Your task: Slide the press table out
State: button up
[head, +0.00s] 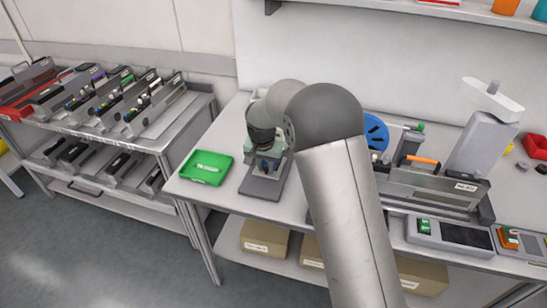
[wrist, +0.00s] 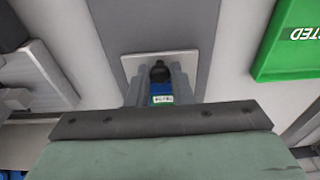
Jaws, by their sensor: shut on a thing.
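A small light metal plate (wrist: 130,62), which looks like the press table, lies on a dark grey base (wrist: 105,25) in the wrist view. A black knob (wrist: 160,73) stands at the plate, with a blue labelled block (wrist: 161,91) close to it. My gripper (wrist: 158,76) is shut on the black knob, one finger on each side. In the head view my gripper (head: 265,163) points down over the grey base (head: 262,190) on the bench. My arm hides part of the base and what stands behind it.
A green tray (head: 206,167) lies close left of the base. At right stand a grey lever device (head: 480,145), a blue reel (head: 375,132) and a control panel (head: 465,235). A shelf trolley (head: 150,140) with several feeders is at left. The bench front edge is near.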

jog(key=shift+s+a+b, duration=0.3)
jog(key=shift+s+b, duration=0.05)
jog(key=shift+s, duration=0.7)
jog(key=shift+s+a+b, duration=0.25)
jog(key=shift+s+b, duration=0.1)
jog(key=shift+s, duration=0.65)
jog(key=shift+s+a+b, duration=0.3)
jog(key=shift+s+b, duration=0.05)
jog(key=shift+s, duration=0.7)
jog(key=o, duration=0.7)
jog(key=shift+s, duration=0.1)
jog(key=r+p, duration=0.1)
jog(key=r, duration=0.1)
jog(key=w+r+p, duration=0.1)
jog(key=r+p, duration=0.1)
jog(key=w+r+p, duration=0.1)
jog(key=r, duration=0.2)
jog(key=shift+d, duration=0.25)
